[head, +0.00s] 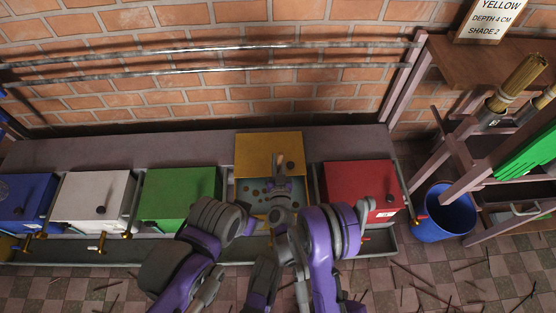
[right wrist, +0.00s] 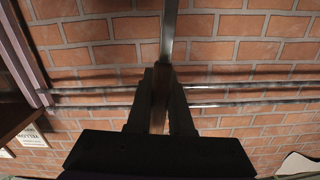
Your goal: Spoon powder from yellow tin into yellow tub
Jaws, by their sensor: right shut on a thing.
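My right gripper (head: 280,183) is over the front of the yellow unit in the bench row. In the right wrist view its fingers (right wrist: 160,95) are shut on a brown handle (right wrist: 159,112) with a grey metal shaft running upward. It may be the spoon; its far end is out of that view. The yellow unit shows a yellow panel (head: 255,150) with a dark knob. In front of it is a grey surface (head: 250,187) with dark round spots, partly covered by my arm. I cannot make out the yellow tin, the tub or any powder.
Blue (head: 20,195), white (head: 85,195), green (head: 170,190) and red (head: 350,185) units flank the yellow one closely. A blue bucket (head: 440,222) stands on the floor at right, by a rack. A card (head: 490,20) reads YELLOW, DEPTH 4 CM, SHADE 2. Metal rails (head: 180,72) cross the brick wall.

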